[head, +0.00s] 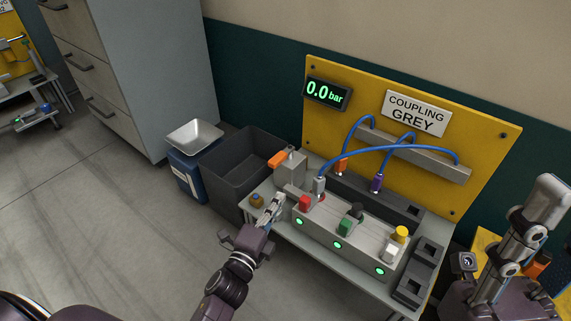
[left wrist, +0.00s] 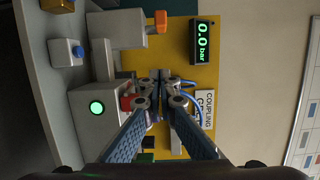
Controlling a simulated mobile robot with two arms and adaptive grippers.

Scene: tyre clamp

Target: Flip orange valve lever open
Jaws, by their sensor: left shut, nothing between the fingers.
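The orange valve lever (head: 278,159) sits on top of a grey valve block (head: 291,172) at the left end of the bench, pointing left in the head view. The lever also shows at the top of the left wrist view (left wrist: 161,20). My left gripper (head: 277,201) is shut and empty, just in front of and below the valve block, apart from the lever. In the left wrist view its fingertips (left wrist: 160,77) are together. The display (head: 327,93) on the yellow panel reads 0.0 bar. My right gripper does not show clearly; part of my right arm is at the right.
A grey manifold (head: 346,238) with coloured couplings, blue hoses and green lights stands right of the left gripper. A dark bin (head: 236,164) and a blue container (head: 186,174) stand on the left. The floor at left is clear.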

